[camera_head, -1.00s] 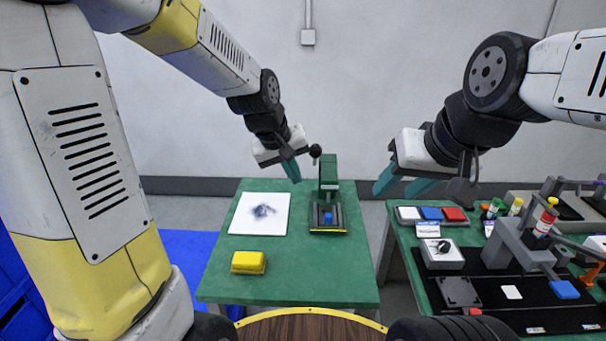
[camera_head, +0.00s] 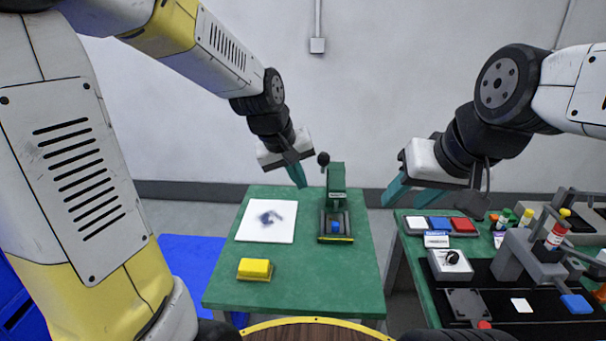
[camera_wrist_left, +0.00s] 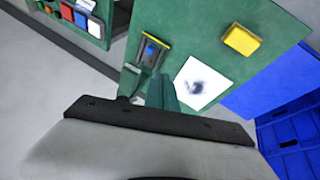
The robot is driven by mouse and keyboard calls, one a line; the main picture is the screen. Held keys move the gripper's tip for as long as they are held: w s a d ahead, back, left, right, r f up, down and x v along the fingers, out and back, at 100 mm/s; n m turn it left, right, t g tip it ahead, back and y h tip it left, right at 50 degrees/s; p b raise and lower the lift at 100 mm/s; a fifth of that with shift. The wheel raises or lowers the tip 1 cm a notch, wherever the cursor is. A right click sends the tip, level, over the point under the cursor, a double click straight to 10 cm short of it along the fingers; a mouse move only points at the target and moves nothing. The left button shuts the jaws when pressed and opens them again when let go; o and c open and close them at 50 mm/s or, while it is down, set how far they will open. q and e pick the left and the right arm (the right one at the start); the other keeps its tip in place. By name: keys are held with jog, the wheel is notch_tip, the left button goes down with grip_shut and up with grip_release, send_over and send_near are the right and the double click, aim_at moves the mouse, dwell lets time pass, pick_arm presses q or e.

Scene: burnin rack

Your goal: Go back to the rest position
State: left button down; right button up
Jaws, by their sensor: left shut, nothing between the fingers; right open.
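My left gripper (camera_head: 297,176) is above the far part of the left green table (camera_head: 225,287), with its fingers together and nothing held. Its teal fingers (camera_wrist_left: 161,92) also show in the left wrist view, pointing toward the table. My right gripper (camera_head: 408,192) is open and empty, in the air beyond the far left corner of the right-hand table. The green press (camera_head: 337,180) with a blue piece stands on the left table, just right of the left gripper and apart from it.
A white sheet with a dark smudge (camera_head: 250,230) and a yellow block (camera_head: 255,269) lie on the left table. The right-hand table holds white, blue and red blocks (camera_head: 463,225), a grey stand (camera_head: 525,257) and several bottles. A blue bin (camera_wrist_left: 290,145) is beside the left table.

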pick_arm(q)
jog(key=s+a+r+m+t, duration=0.1)
jog(key=s+a+r, duration=0.2)
jog(key=s, duration=0.5)
jog(key=s+a+r+m, duration=0.2)
jog(key=s+a+r, duration=0.2)
jog(key=s+a, duration=0.2)
jog(key=shift+s+a+t+y, duration=0.2)
jog(key=shift+s+t+y, duration=0.2)
jog(key=shift+s, duration=0.85)
